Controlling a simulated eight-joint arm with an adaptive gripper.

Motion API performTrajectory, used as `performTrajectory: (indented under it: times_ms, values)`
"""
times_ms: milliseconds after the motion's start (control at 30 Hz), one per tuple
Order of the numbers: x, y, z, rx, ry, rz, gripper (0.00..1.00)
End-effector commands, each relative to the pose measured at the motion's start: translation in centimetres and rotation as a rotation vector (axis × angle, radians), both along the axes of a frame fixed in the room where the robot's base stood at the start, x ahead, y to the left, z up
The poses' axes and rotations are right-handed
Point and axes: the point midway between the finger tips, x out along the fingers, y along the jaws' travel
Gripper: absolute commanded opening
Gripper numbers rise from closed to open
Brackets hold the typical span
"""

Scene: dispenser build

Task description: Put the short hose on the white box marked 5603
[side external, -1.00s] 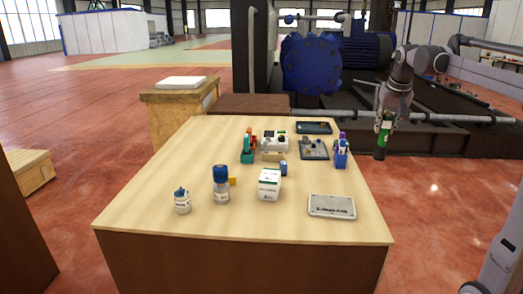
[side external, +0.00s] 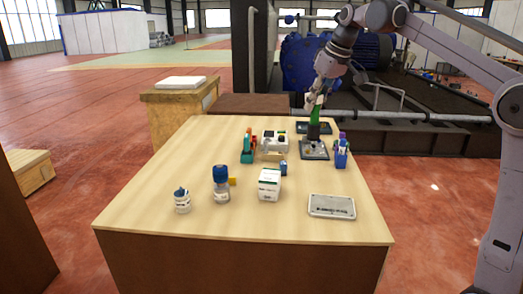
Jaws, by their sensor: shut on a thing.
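My gripper (side external: 316,103) is at the back right of the table, shut on an upright green and dark cylindrical piece (side external: 314,118). I cannot tell for sure that this piece is the short hose. Its dark lower end is over or near the dark tray; I cannot tell whether it touches. A white box (side external: 270,185) with a dark green band stands at the front middle of the table. Its marking is too small to read, so I cannot confirm the number 5603. The gripper is well behind and to the right of it.
A blue-capped bottle (side external: 221,184) and a small white jar (side external: 182,201) stand left of the box. A grey plate (side external: 332,206) lies at front right. A blue holder (side external: 341,157) stands by the dark tray (side external: 306,155). A white device (side external: 274,142) is behind the box.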

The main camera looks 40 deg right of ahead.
Motion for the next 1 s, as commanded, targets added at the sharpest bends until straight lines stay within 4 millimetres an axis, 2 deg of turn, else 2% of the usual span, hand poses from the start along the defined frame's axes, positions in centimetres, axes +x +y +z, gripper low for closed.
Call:
performTrajectory:
  times_ms: [167, 600, 867, 1000]
  values:
    - [1.5, 2.2, -1.2, -0.001, -0.002, 0.016, 0.00]
    - [6.1, 8.6, -6.0, 0.000, -0.002, 0.011, 0.00]
    - [6.9, 9.6, -7.2, 0.000, -0.002, 0.007, 0.00]
    - [6.9, 9.6, -8.9, 0.000, -0.002, 0.007, 0.00]
